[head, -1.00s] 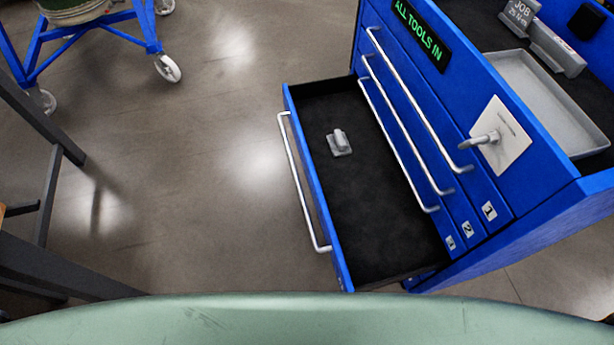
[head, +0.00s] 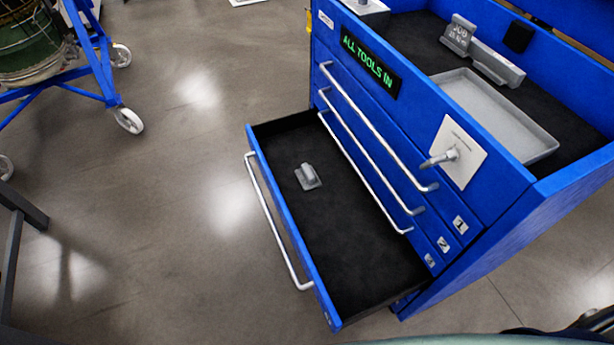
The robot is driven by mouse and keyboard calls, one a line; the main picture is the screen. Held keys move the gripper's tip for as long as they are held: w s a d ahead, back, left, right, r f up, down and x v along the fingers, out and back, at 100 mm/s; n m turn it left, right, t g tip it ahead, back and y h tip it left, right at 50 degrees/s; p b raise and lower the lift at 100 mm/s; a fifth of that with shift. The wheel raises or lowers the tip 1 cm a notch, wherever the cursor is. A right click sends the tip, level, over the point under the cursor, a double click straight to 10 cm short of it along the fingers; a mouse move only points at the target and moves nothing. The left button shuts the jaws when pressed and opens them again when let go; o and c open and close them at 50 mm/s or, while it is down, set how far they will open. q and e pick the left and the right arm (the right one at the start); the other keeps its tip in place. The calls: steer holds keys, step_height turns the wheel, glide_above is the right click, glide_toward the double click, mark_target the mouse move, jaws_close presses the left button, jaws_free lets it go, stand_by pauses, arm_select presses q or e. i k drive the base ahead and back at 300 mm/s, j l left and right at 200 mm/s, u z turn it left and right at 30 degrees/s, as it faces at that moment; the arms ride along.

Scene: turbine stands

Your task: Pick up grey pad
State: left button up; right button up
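The grey pad (head: 308,177) is a small light grey block with a raised grip on a flat base. It lies alone on the black lining of the open bottom drawer (head: 345,240) of a blue tool cabinet, toward the drawer's far end. Nothing covers it. Neither of my grippers shows in the head view, so I cannot see where they are relative to the pad.
The blue cabinet (head: 350,130) has other drawers shut, a lit sign (head: 370,62) and a handle on a white plate (head: 458,152). A grey tray (head: 497,115) sits on top. A blue wheeled stand (head: 92,60) is at upper left. The floor left of the drawer is clear.

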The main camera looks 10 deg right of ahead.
mark_target(306, 175)
steer(key=i+j+z, duration=0.15)
steer(key=z, duration=0.3)
steer(key=i+j+z, duration=0.1)
steer(key=j+z, duration=0.3)
steer(key=i+j+z, duration=0.1)
steer(key=j, duration=0.5)
steer(key=i+j+z, duration=0.15)
steer(key=j, duration=0.5)
steer(key=i+j+z, duration=0.1)
steer(key=j, duration=0.55)
steer(key=i+j+z, duration=0.1)
steer(key=j, duration=0.55)
